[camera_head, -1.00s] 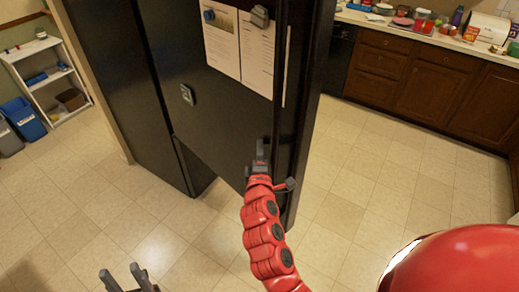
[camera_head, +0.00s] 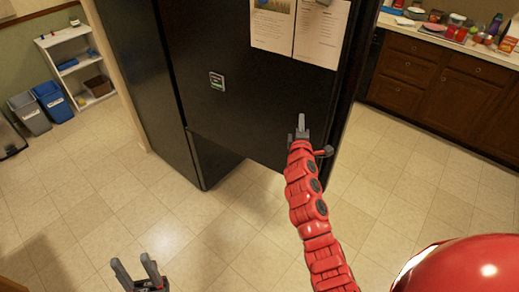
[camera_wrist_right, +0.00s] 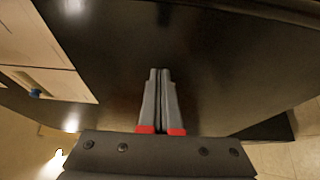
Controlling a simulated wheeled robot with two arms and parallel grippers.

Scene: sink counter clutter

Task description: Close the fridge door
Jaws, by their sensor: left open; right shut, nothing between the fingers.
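The black fridge door (camera_head: 262,105) stands ajar in the head view, its lower edge swung out from the fridge body (camera_head: 145,80). A dark gap shows below and behind it. My right gripper (camera_head: 301,122) is shut and empty, at the door's outer face near its lower right part. In the right wrist view my right gripper's fingers (camera_wrist_right: 159,75) are together and point at the dark door surface (camera_wrist_right: 110,50); I cannot tell whether they touch it. My left gripper (camera_head: 134,270) is open and empty, low over the floor at the bottom left.
Papers (camera_head: 298,32) and a small magnet device (camera_head: 217,81) are on the door. A white shelf (camera_head: 78,65) and a blue bin (camera_head: 54,101) stand at the far left. Brown cabinets (camera_head: 440,85) line the back right. The tiled floor (camera_head: 110,215) is clear.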

